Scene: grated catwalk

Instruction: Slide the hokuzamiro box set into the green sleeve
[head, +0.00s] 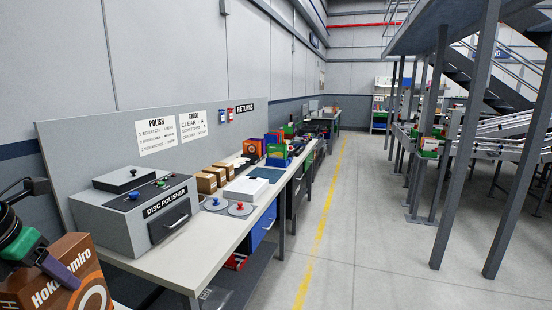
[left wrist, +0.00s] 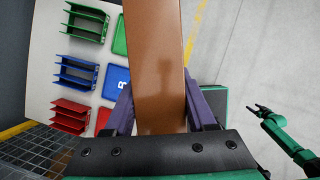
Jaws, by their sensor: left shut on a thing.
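The hokuzamiro box set (head: 65,278) is a brown-orange box with white lettering at the lower left of the head view. My left gripper (head: 60,270) is shut on it, its purple fingers at the box's sides. In the left wrist view the brown box (left wrist: 160,75) stretches away between the two purple fingers. A green slotted holder (left wrist: 87,22) and a flat green piece (left wrist: 119,38), partly hidden by the box, lie on a pale surface there; I cannot tell which is the green sleeve. My right gripper (left wrist: 261,109) is empty with fingers apart.
Blue (left wrist: 76,73) and red (left wrist: 70,115) slotted holders stand beside the green one. Grating (left wrist: 40,150) lies at lower left of the wrist view. The head view shows a grey disc polisher (head: 135,205) on a long bench (head: 225,240); the floor right of it is clear.

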